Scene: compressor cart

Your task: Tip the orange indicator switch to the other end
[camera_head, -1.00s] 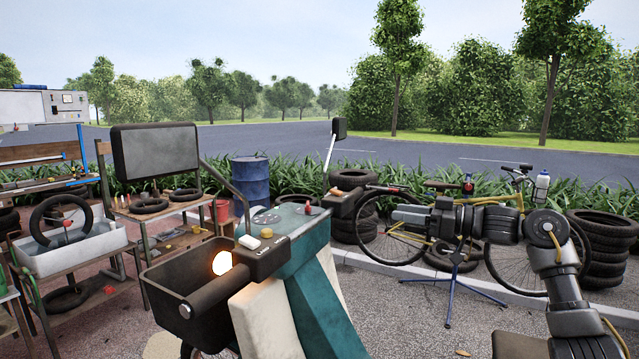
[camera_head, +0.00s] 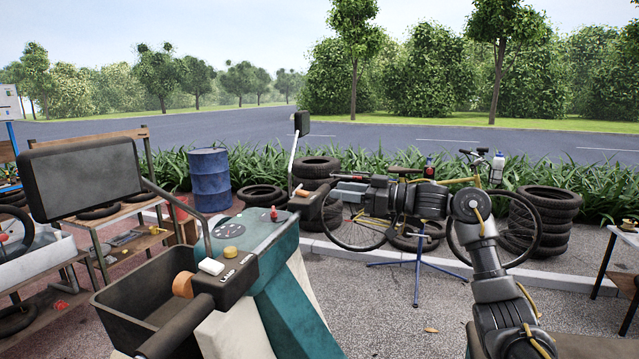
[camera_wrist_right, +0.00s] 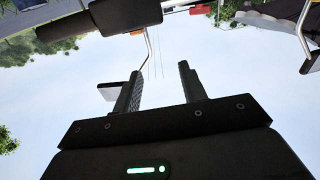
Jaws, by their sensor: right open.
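An orange rounded piece (camera_head: 183,284) sits beside the black control box on the left handlebar, next to a white switch (camera_head: 211,266). It is unlit; I cannot tell if it is the indicator switch or a lamp. My right gripper (camera_head: 334,180) reaches in from the right, close to the far handlebar's control box (camera_head: 313,206); its fingertips are hard to make out there. In the right wrist view my right gripper (camera_wrist_right: 158,78) is open and empty, against the sky. A small orange bit (camera_wrist_right: 137,32) shows beneath a black box there. My left gripper is out of view.
The teal dash (camera_head: 262,245) has a yellow knob (camera_head: 230,253) and a red knob (camera_head: 274,214). Mirrors (camera_head: 85,177) (camera_head: 302,123) rise on stalks beside it. A bicycle on a blue stand (camera_head: 417,270) and tyres (camera_head: 545,215) stand behind my right arm.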

